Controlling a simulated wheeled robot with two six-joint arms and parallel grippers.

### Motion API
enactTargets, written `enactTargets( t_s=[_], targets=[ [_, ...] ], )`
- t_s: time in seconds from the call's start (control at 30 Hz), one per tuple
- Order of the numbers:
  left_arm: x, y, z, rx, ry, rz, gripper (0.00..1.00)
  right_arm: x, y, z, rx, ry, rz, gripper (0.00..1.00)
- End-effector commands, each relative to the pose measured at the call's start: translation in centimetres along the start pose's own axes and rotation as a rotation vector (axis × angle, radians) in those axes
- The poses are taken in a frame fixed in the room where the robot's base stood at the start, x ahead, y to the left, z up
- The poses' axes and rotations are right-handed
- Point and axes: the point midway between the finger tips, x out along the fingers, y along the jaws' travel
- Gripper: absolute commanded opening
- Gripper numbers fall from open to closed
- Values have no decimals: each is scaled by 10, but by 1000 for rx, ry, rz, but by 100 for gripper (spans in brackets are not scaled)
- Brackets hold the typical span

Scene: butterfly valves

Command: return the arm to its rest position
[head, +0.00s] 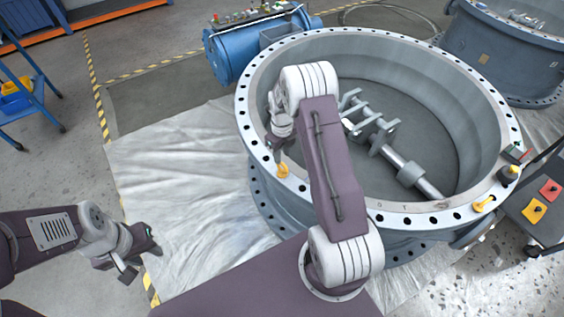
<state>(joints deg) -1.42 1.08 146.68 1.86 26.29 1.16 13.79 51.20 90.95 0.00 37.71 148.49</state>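My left arm comes in from the left edge, and its gripper (141,262) is over the floor and the edge of the pale sheet. Its two fingers look spread apart with nothing between them. My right arm reaches up through the middle, bends at its far end and points down. Its gripper (279,142) is small in view by the left rim of the big grey valve ring (458,75). I cannot tell whether its fingers are open or touching the rim. A yellow piece (283,171) sits on the rim just below this gripper.
A shaft with brackets (404,167) lies inside the ring. Another yellow piece (485,204) is on the right rim. A blue cylinder (232,56) stands behind, a second ring (500,50) at top right, a blue cart (25,100) at left. The pale sheet (185,170) is mostly clear.

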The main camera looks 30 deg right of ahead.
Motion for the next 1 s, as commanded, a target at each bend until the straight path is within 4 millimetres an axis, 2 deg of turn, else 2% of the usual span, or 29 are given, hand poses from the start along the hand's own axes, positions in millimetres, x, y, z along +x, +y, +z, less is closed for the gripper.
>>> enactTargets(
  t_s=[0.17,0.67,0.77,0.8,0.87,0.93,1.0],
  targets=[
    [0,0,0,0,0,0,36,-16,0,0,0,0,0,34],
    [0,0,0,0,0,0,36,-17,2,1,-5,0,0,34],
    [-1,0,0,0,0,0,36,-38,5,17,-31,-41,-24,34],
    [-2,0,0,0,0,0,36,-56,10,26,-49,-71,-41,34],
    [-3,0,0,0,0,0,36,-88,27,30,-86,-107,-58,34],
    [-3,0,0,0,0,0,36,-117,53,19,-165,-130,-68,34],
    [-4,0,0,0,0,0,36,-137,81,-2,-391,-141,-84,34]
  ],
)
